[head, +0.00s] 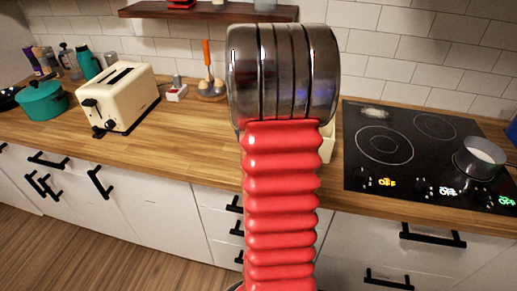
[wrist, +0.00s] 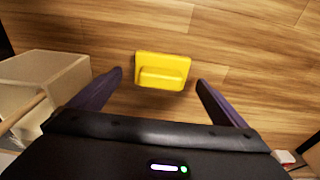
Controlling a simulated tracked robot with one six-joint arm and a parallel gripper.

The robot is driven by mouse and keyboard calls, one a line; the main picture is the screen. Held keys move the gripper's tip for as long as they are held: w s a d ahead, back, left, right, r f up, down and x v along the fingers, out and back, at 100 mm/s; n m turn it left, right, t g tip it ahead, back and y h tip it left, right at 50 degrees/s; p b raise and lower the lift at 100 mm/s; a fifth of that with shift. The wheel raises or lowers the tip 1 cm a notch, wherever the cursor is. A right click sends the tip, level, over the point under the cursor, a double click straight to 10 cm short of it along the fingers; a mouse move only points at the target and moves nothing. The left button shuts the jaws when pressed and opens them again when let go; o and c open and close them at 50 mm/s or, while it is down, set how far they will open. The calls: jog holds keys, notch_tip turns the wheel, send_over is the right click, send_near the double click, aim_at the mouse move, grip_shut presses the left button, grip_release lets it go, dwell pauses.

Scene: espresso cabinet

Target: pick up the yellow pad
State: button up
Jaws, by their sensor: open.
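The yellow pad (wrist: 163,70) lies on the wooden surface in the wrist view, ahead of my gripper and roughly centred between its fingers. It is a flat rectangle with a raised bar along its lower half. My gripper (wrist: 160,88) is open and empty, with one dark finger to the left of the pad and one to the right. The pad is apart from both fingers. In the head view my own arm stands in the middle, and neither the pad nor the gripper shows there.
A pale box-like container (wrist: 40,82) stands just left of the left finger. The head view shows the wooden counter (head: 190,125) with a cream toaster (head: 118,97), a teal pot (head: 42,101), and a black cooktop (head: 400,160) bearing a small saucepan (head: 478,158).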

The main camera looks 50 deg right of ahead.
notch_tip(320, 180, down, 2)
jog(key=shift+d+f, duration=0.1)
jog(key=shift+d, duration=0.05)
jog(key=shift+c, duration=0.7)
jog(key=c, duration=1)
notch_tip(320, 180, up, 10)
jog(key=shift+r, duration=0.1)
dwell(0.4)
